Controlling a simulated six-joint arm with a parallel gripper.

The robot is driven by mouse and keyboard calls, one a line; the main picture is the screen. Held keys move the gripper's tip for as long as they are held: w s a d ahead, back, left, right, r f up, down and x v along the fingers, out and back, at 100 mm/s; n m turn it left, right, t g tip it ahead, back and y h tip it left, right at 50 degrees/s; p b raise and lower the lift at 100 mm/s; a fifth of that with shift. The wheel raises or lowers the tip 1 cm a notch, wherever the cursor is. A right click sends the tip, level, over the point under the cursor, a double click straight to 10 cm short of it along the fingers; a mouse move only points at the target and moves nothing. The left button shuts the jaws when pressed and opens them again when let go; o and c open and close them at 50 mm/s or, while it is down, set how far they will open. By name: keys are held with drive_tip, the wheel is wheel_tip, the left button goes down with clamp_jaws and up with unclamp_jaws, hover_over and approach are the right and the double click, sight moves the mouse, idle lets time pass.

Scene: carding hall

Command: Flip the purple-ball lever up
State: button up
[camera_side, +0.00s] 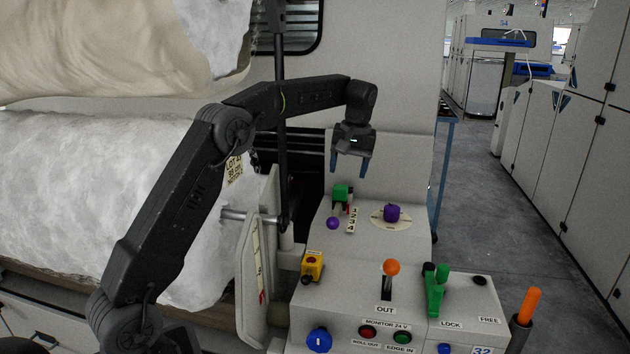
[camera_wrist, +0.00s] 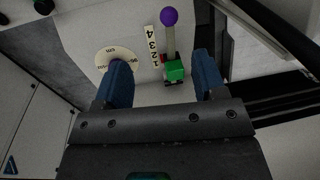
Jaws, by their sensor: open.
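The purple-ball lever has a purple ball (camera_side: 333,223) on a pale shaft and a green block (camera_side: 340,191) at its pivot, on the upper panel of the console. The ball hangs toward the panel's front, lower than the block. In the wrist view the purple ball (camera_wrist: 169,16) is at the top, near the 4 of a 1-to-4 scale (camera_wrist: 152,45), and the green block (camera_wrist: 173,70) shows between the fingers. My gripper (camera_side: 348,172) points down above the panel, open and empty, apart from the lever. Its blue fingers (camera_wrist: 160,62) frame the block.
A purple knob (camera_side: 391,212) on an oval dial stands right of the lever. Below are a yellow button box (camera_side: 312,265), an orange-ball lever (camera_side: 390,268), a green lever (camera_side: 435,288) and a blue knob (camera_side: 319,339). A dark vertical post (camera_side: 281,120) stands left.

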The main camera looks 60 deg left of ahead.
drive_tip(key=s+d+r+m+t, duration=0.2)
drive_tip(key=s+d+r+m, duration=0.1)
drive_tip(key=s+d, duration=0.4)
drive_tip(key=s+d+r+m+t, duration=0.2)
drive_tip(key=s+d, duration=0.5)
drive_tip(key=s, duration=0.4)
drive_tip(key=shift+r+m, duration=0.45)
drive_tip(key=shift+m, duration=0.05)
drive_tip(key=shift+s, duration=0.1)
